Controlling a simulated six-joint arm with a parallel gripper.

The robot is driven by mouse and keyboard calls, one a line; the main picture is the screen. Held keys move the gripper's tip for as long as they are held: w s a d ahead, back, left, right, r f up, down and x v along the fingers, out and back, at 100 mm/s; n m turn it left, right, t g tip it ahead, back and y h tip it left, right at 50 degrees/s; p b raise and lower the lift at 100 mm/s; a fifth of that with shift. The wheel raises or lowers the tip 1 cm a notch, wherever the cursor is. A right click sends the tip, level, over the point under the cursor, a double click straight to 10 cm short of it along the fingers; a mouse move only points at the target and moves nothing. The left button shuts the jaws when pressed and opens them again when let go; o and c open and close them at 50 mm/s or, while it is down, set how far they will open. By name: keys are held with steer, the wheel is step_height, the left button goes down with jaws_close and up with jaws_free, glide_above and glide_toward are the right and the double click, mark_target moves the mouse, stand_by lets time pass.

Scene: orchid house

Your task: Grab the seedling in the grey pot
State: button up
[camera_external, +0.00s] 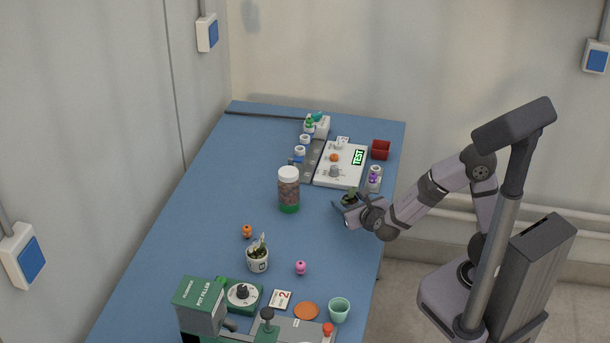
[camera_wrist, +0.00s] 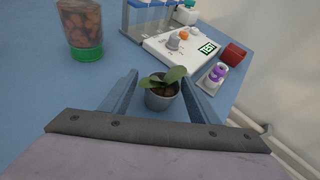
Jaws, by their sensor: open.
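The seedling (camera_wrist: 166,77) has a few green leaves and stands upright in a small grey pot (camera_wrist: 162,101) on the blue table. In the wrist view the pot is between the two fingers of my gripper (camera_wrist: 160,92), with a gap to the fingers on both sides. My gripper is open. In the external view my gripper (camera_external: 347,208) is low over the right edge of the table. There the seedling's leaves (camera_external: 350,196) show just behind the fingers, and the grey pot is mostly hidden by them.
A jar with a green base (camera_external: 289,190) stands to the left. Behind are a white device reading TEST (camera_external: 341,166), a red box (camera_external: 380,149) and a small holder with a purple item (camera_external: 374,179). A white pot with a plant (camera_external: 257,260) and a green pot filler (camera_external: 203,305) are nearer the camera.

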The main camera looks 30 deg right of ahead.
mark_target(346, 199)
steer(key=shift+x, duration=2.55)
steer(key=shift+s, duration=0.1)
steer(key=c, duration=1)
